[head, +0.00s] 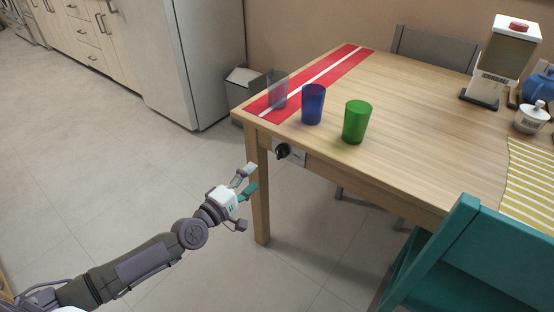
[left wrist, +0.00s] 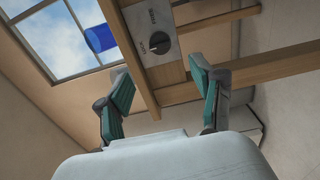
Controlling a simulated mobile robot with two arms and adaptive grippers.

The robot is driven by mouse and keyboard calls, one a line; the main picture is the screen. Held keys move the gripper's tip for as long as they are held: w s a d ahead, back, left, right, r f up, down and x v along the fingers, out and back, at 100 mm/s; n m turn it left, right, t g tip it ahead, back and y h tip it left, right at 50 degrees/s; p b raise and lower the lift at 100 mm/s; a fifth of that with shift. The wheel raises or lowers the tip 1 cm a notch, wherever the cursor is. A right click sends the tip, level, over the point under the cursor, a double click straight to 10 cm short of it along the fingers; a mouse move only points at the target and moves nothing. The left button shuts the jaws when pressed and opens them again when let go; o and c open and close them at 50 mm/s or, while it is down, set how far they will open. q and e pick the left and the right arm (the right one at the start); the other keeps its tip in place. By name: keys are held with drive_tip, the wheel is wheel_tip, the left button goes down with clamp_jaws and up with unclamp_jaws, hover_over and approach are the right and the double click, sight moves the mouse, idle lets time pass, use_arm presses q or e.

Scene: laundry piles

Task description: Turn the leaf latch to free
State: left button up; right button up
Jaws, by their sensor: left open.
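The leaf latch is a black knob (head: 282,151) on a grey plate (head: 298,153) at the near left corner of the wooden table, below its top. In the left wrist view the knob (left wrist: 160,43) sits beyond the fingertips, roughly between them, on the plate (left wrist: 169,74). Small lettering is on the plate, apparently "FREE" and "LOCK"; which one the knob points to I cannot tell clearly. My left gripper (head: 250,179) is open and empty, left of the table leg and lower than the knob, apart from it. It also shows in the left wrist view (left wrist: 160,68).
On the table (head: 410,110) stand a clear grey cup (head: 277,90), a blue cup (head: 313,104) and a green cup (head: 357,122), near the corner above the latch. A red striped runner (head: 330,69) lies there. A teal chair (head: 440,255) stands at right. Floor left is open.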

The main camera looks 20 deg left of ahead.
sight(278, 155)
use_arm(q)
drive_tip(key=b+x, duration=0.2)
drive_tip(key=x, duration=1)
use_arm(e)
wheel_tip(278, 155, up, 7)
drive_tip(key=shift+s+d+f, duration=0.15)
drive_tip(key=shift+s+f, duration=0.05)
drive_tip(key=shift+s, duration=0.15)
use_arm(q)
drive_tip(key=c, duration=1.2)
